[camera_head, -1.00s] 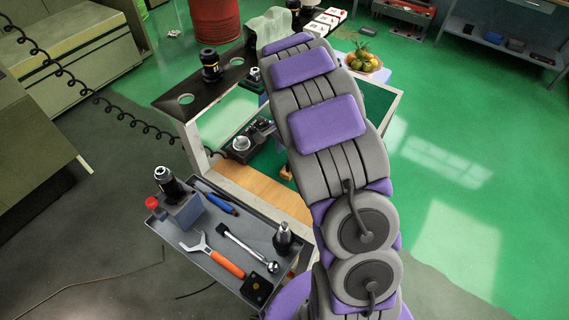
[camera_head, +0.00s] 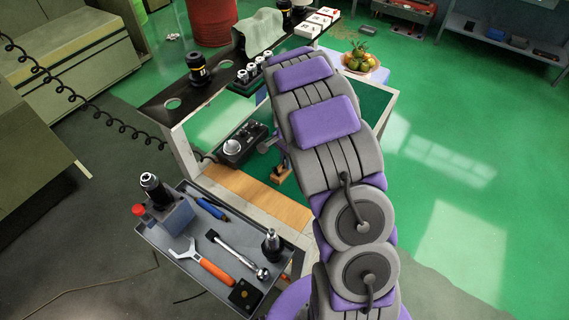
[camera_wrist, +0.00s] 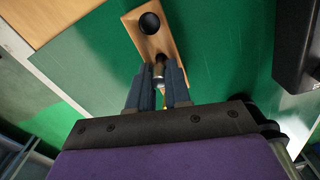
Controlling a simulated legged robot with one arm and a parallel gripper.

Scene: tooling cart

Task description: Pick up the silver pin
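A small silver pin (camera_wrist: 159,69) shows in the wrist view at the near end of a wooden block (camera_wrist: 171,44). My gripper (camera_wrist: 159,78) has one finger on each side of it, with only a narrow gap between the fingers. Whether both fingers press on the pin cannot be told. A small yellowish part shows lower down between the fingers. The wooden block also shows in the head view (camera_head: 280,174), on the green surface beside my arm; the pin cannot be made out there.
A black round knob (camera_wrist: 149,23) stands on the block's far end. A dark box (camera_wrist: 296,45) is at the right. A black device (camera_head: 241,143) lies left of the block. A grey tool tray (camera_head: 190,256) with a wrench and several tools stands nearer. A dark upper shelf (camera_head: 160,103) is behind.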

